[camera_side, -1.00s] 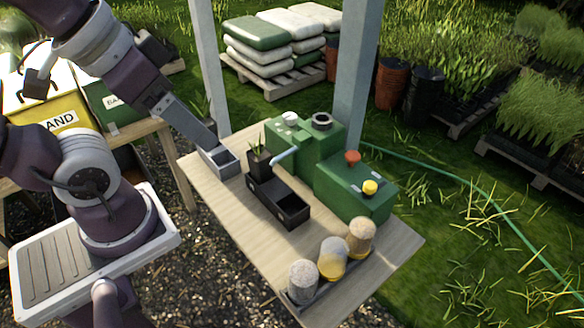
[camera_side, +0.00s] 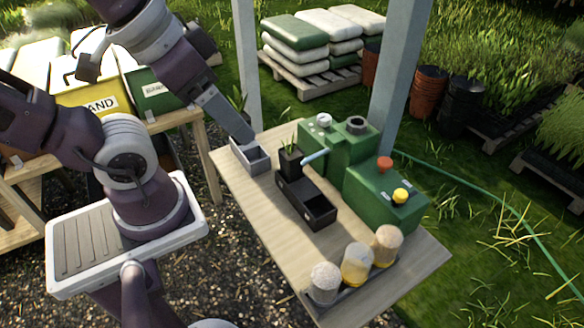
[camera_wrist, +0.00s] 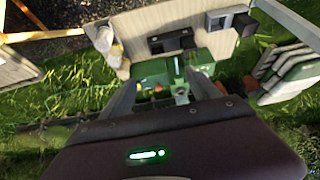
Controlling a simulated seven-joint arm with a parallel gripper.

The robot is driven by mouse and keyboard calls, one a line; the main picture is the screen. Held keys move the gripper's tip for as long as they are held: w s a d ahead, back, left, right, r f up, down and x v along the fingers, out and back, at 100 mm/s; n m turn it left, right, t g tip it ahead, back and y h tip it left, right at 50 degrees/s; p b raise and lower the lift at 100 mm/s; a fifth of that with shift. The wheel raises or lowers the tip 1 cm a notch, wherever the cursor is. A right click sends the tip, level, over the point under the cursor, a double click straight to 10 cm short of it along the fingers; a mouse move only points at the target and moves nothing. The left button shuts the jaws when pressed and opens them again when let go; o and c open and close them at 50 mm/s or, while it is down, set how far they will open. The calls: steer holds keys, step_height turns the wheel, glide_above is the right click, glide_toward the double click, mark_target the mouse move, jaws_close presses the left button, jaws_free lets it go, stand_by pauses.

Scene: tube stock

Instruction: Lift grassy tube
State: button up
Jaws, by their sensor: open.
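A small black square tube with thin grassy leaves (camera_side: 290,158) stands upright at the far end of the black tray (camera_side: 318,214) on the wooden table. Other green leaves (camera_side: 240,97) show behind my gripper; their container is hidden. My gripper (camera_side: 246,138) overlaps the grey open box (camera_side: 262,165) at the table's far left in the side view; I cannot tell its height above it. In the wrist view my gripper (camera_wrist: 160,88) has its two fingers apart, with nothing held between them. The green machine (camera_wrist: 165,70) shows beyond the fingers.
The green machine (camera_side: 365,190), with red and yellow knobs and a pale spout, stands right of the tube. Several filled jars (camera_side: 356,265) stand at the table's front edge. A post (camera_side: 402,70) rises behind the machine. The table's front left is bare.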

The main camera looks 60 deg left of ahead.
steer(key=w+a+f+n+g, duration=0.2)
steer(key=w+f+n, duration=0.1)
steer(key=w+n, duration=0.35)
steer(key=n+g, duration=0.4)
steer(key=n, duration=0.7)
glide_above(291, 152)
steer(key=f, duration=1.4)
steer(key=shift+s+d+f, duration=0.15)
steer(key=shift+s+f, duration=0.15)
steer(key=shift+f, duration=0.1)
steer(key=shift+n, duration=0.25)
steer(key=f, duration=0.7)
steer(key=shift+w+f, duration=0.35)
steer(key=shift+c, duration=0.4)
jaws_close()
